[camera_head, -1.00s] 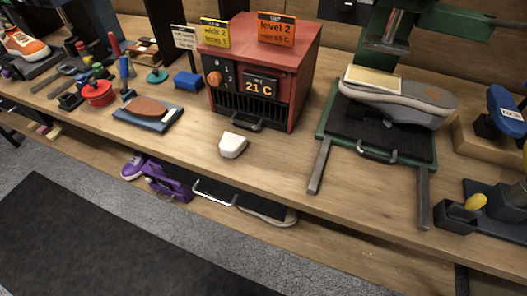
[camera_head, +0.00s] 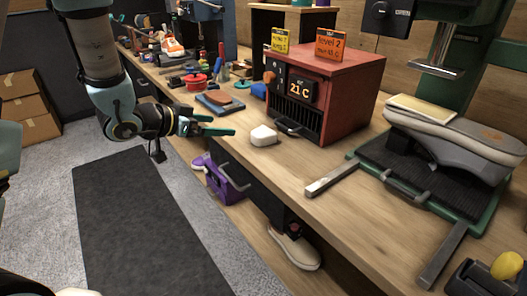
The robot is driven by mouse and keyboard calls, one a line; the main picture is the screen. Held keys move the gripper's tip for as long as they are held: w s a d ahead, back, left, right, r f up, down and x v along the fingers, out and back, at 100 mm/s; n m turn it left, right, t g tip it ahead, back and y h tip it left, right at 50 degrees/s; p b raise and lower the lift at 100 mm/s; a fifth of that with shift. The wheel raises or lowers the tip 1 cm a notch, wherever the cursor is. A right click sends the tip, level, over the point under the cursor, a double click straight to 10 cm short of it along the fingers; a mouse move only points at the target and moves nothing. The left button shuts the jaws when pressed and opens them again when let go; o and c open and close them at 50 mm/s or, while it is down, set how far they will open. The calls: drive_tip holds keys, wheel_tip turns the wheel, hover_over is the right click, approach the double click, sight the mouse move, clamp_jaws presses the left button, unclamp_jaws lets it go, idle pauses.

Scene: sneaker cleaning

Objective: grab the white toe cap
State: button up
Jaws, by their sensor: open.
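The white toe cap (camera_head: 263,136) is a small rounded white block. It lies on the wooden workbench in front of the red heater box, near the bench's front edge. My gripper (camera_head: 222,126) is open, its two green fingers pointing right toward the toe cap. In the picture the fingertips end a little to the left of the toe cap, with a gap between. Nothing is between the fingers.
The red heater box (camera_head: 335,88) reads 21 C and stands right behind the toe cap. A green press (camera_head: 385,160) with a grey sole stands at right. A brown insole on a blue board (camera_head: 220,104) lies behind my gripper. A purple item (camera_head: 222,180) sits below the bench.

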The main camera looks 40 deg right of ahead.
sight(263, 131)
drive_tip(key=s+d, duration=0.1)
drive_tip(key=d, duration=0.1)
drive_tip(key=s+d+f+m+g, duration=0.1)
drive_tip(key=d, duration=0.1)
drive_tip(key=s+d+f+g, duration=0.1)
drive_tip(key=s+d, duration=0.1)
drive_tip(key=shift+s+d+f+m+h, duration=0.1)
drive_tip(key=shift+d+f+m+h, duration=0.2)
drive_tip(key=shift+d, duration=0.1)
drive_tip(key=shift+p+x, duration=1.05)
drive_tip(key=shift+x, duration=1.75)
drive_tip(key=shift+s+r, duration=0.15)
drive_tip(key=shift+c, duration=0.4)
drive_tip(key=c, duration=1.1)
drive_tip(key=shift+r, duration=0.1)
drive_tip(key=shift+c, duration=0.2)
